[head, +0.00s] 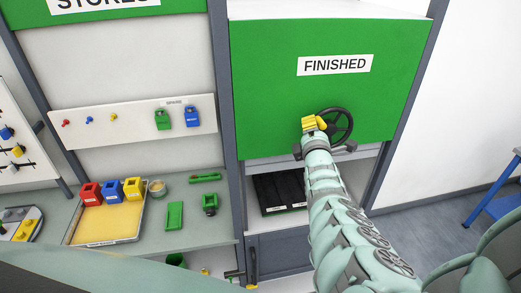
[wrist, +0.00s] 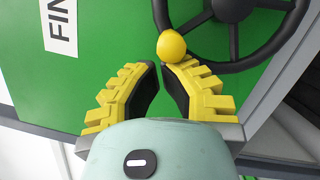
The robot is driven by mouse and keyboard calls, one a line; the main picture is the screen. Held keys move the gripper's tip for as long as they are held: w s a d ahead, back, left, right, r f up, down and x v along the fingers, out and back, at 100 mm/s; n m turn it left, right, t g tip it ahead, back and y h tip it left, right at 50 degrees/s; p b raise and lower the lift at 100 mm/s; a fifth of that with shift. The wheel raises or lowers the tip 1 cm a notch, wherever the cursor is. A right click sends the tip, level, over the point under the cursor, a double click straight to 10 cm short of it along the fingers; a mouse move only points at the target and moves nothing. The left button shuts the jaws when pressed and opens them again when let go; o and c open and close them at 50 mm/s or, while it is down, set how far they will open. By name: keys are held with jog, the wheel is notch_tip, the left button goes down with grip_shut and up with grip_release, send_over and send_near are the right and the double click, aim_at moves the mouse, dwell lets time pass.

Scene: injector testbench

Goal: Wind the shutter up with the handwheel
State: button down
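The green shutter (head: 280,110) with a FINISHED label covers the upper part of the right-hand cabinet. A gap below it shows a shelf. The black handwheel (head: 343,126) is at the shutter's lower right; part of it also shows in the wrist view (wrist: 232,40). A yellow knob (wrist: 171,45) on its rim is just beyond my gripper's fingertips, nearer the right one. My gripper (wrist: 160,68) has yellow ribbed fingers with black pads. The tips are close together, with a gap between the pads; contact with the knob is unclear. In the head view my gripper (head: 315,123) hides part of the wheel's left side.
A dark tray (head: 280,193) sits on the shelf under the shutter. On the left, a bench (head: 205,240) carries red, blue and yellow bins (head: 112,191) and green parts. A blue stand (head: 492,205) is at the far right, with open floor (head: 430,225) before it.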

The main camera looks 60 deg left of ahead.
aim_at(323, 122)
jog(key=shift+w+d+r+m+h+p, duration=0.15)
jog(key=shift+w+d+r+m+p, duration=0.2)
jog(key=shift+w+r+m+p, duration=0.35)
jog(key=shift+w+d+r+m+h+p, duration=0.15)
jog(key=shift+w+d+r+m+p, duration=0.25)
jog(key=shift+w+r, duration=0.5)
jog(key=shift+a, duration=0.1)
jog(key=shift+s, duration=0.1)
